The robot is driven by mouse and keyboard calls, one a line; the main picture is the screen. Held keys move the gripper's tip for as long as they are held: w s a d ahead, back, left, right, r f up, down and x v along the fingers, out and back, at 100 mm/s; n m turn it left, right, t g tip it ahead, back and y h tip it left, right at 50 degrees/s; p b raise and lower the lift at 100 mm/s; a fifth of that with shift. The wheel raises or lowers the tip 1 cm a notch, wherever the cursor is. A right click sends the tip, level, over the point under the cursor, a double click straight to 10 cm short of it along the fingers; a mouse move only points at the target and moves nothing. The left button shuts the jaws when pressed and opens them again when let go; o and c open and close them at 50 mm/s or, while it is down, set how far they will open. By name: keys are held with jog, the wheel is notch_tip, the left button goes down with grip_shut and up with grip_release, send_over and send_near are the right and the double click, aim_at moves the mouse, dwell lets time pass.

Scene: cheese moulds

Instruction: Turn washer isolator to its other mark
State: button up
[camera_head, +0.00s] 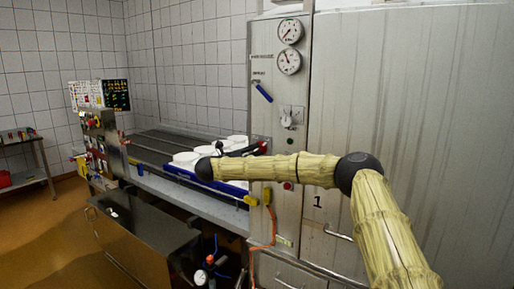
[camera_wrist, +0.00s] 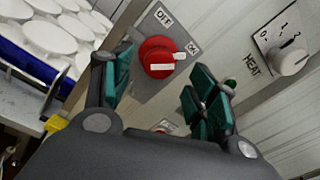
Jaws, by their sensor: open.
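The red rotary isolator knob (camera_wrist: 152,50) sits on a grey plate with OFF and ON labels in the wrist view. A white strip lies across the knob, and a white tip points towards the ON label. My gripper (camera_wrist: 160,78) is open, with its green-padded fingers to the left and right of the knob. The fingers look apart from it, and nothing is held. In the head view my gripper (camera_head: 248,150) is at the left edge of the steel cabinet, and it largely hides the knob.
A white HEAT knob (camera_wrist: 291,61) marked 0, 1, 2 is right of the isolator. White moulds (camera_head: 186,158) stand on the conveyor beside the cabinet. The steel cabinet (camera_head: 410,100) has gauges (camera_head: 289,61) and a blue lever (camera_head: 263,92) above my arm.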

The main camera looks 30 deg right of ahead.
aim_at(256, 150)
jog(key=shift+p+x, duration=0.9)
jog(key=shift+x, duration=1.75)
jog(key=shift+a, duration=0.1)
jog(key=c, duration=0.9)
jog(key=shift+r, duration=0.1)
jog(key=shift+c, duration=0.8)
